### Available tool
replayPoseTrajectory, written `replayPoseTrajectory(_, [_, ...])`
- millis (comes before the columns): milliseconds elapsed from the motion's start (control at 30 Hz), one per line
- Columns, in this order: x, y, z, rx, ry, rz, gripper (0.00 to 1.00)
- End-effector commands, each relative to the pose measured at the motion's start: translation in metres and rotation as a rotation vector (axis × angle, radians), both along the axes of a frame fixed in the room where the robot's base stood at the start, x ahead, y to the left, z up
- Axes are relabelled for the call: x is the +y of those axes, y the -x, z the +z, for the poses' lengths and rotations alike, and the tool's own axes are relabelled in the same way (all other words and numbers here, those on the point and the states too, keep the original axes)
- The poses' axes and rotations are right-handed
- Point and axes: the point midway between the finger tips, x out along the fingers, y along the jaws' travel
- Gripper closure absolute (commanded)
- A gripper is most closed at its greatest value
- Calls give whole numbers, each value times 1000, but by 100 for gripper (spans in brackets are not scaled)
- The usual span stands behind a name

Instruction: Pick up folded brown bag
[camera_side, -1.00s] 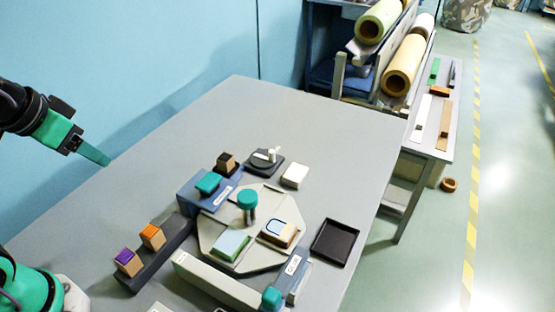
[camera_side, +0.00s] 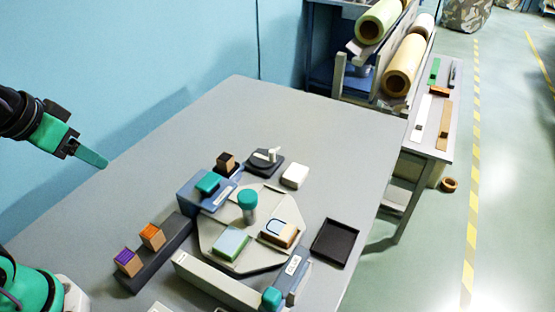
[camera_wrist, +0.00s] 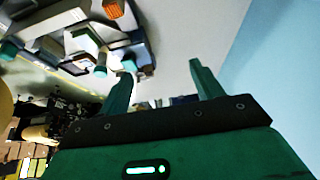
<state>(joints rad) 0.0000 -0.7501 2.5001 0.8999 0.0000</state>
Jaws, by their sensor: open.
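A low brown piece with a pale, blue-outlined top (camera_side: 279,232) lies at the right of the grey octagonal plate (camera_side: 213,222) in the side view. It looks like the folded brown bag, though its folds are too small to make out. My gripper (camera_side: 92,158) is at the far left in the side view, raised and well away from the plate, with nothing in it. In the wrist view my gripper (camera_wrist: 160,76) shows two green fingers spread apart with an empty gap. I cannot pick out the bag for sure in the wrist view.
A teal-capped cylinder (camera_side: 248,205) stands on the plate beside a pale green block (camera_side: 231,243). A dark holder (camera_side: 150,268) carries two brown boxes. A black tray (camera_side: 335,243) lies to the right. The table's back left is clear. Large rolls (camera_side: 405,65) lie on a rack behind.

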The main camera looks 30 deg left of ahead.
Motion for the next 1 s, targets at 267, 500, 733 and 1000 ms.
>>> replayPoseTrajectory(267, [0, -1, 13, -2, 0, 0, 35])
replayPoseTrajectory(500, [0, -1, 47, -3, 0, 0, 35])
replayPoseTrajectory(733, [-12, -17, 63, 38, 19, -8, 35])
replayPoseTrajectory(1000, [-38, -51, 82, 112, 48, -18, 35])
